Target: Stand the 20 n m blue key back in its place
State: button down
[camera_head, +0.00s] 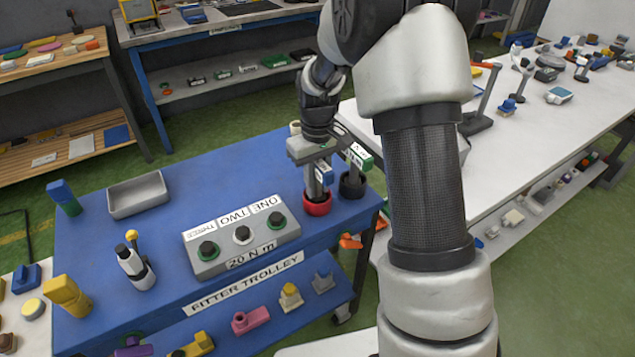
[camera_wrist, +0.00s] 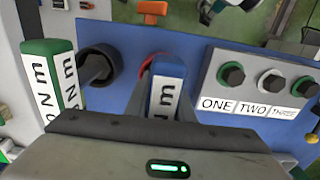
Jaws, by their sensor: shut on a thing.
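The blue key (camera_head: 325,173) has a blue top and a white label. In the wrist view, the blue key (camera_wrist: 167,88) is between the fingers of my gripper (camera_wrist: 165,105), with part of its "N m" lettering showing. In the head view, my gripper (camera_head: 316,186) points down over the red holder (camera_head: 317,207) and is shut on the key. The key is roughly upright. Its lower end is hidden, so I cannot tell whether it is inside the red holder. The red rim (camera_wrist: 155,58) shows just behind the key in the wrist view.
A green key (camera_head: 361,157) stands close on the right in a black holder (camera_head: 352,187). The grey "20 N m" block (camera_head: 207,268) with ONE, TWO, THREE bolts is to the left. A grey tray (camera_head: 137,195) sits farther left on the blue trolley top (camera_head: 235,175).

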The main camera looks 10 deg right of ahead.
jog(key=shift+f, duration=0.35)
jog(key=c, duration=1.4)
grip_release()
jog(key=shift+c, duration=0.2)
notch_tip(320, 180, up, 17)
jog(key=shift+r+p, duration=0.2)
jog(key=shift+p, duration=0.7)
